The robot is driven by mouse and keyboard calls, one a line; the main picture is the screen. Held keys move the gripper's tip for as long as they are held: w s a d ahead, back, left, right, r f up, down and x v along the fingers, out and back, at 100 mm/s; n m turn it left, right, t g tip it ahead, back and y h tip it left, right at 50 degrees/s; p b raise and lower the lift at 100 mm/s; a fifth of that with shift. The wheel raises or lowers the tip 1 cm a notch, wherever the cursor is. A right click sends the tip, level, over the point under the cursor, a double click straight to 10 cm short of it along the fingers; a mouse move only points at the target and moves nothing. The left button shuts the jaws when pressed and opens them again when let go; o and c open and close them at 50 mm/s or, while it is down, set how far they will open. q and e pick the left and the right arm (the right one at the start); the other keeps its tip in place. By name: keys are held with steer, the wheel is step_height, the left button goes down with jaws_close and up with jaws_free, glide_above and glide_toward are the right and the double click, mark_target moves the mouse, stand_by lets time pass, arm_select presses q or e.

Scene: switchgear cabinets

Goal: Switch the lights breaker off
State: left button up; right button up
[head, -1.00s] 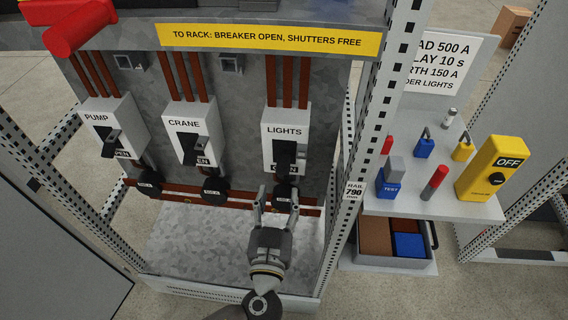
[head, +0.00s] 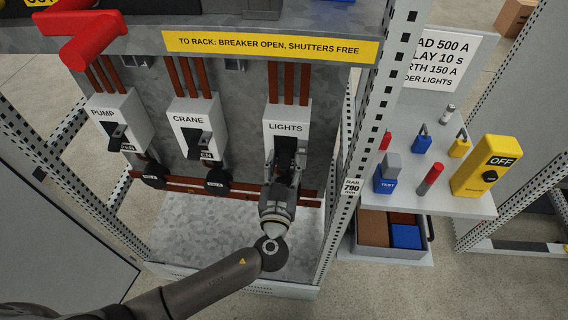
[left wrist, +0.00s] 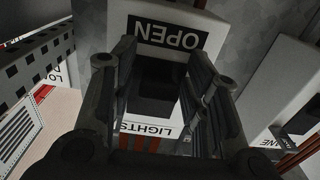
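The lights breaker (head: 287,117) is a white box lettered LIGHTS on the grey panel, rightmost of three. Its black handle (head: 286,146) shows above my left gripper (head: 284,164), which reaches up from below and hides the lower face. In the left wrist view the box appears upside down, with the OPEN label (left wrist: 170,32) at the top and LIGHTS at the bottom. There the fingers of my left gripper (left wrist: 163,62) stand apart, one on each side of the black handle (left wrist: 152,95). I cannot tell whether they touch it. My right gripper is not in view.
The crane breaker (head: 194,125) and pump breaker (head: 120,122) stand to the left. A perforated post (head: 362,160) rises close to the right. Beyond it, a shelf (head: 440,200) holds padlocks and a yellow OFF device (head: 487,165). A red handle (head: 95,40) juts out at upper left.

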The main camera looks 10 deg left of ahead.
arm_select(q)
jaws_close()
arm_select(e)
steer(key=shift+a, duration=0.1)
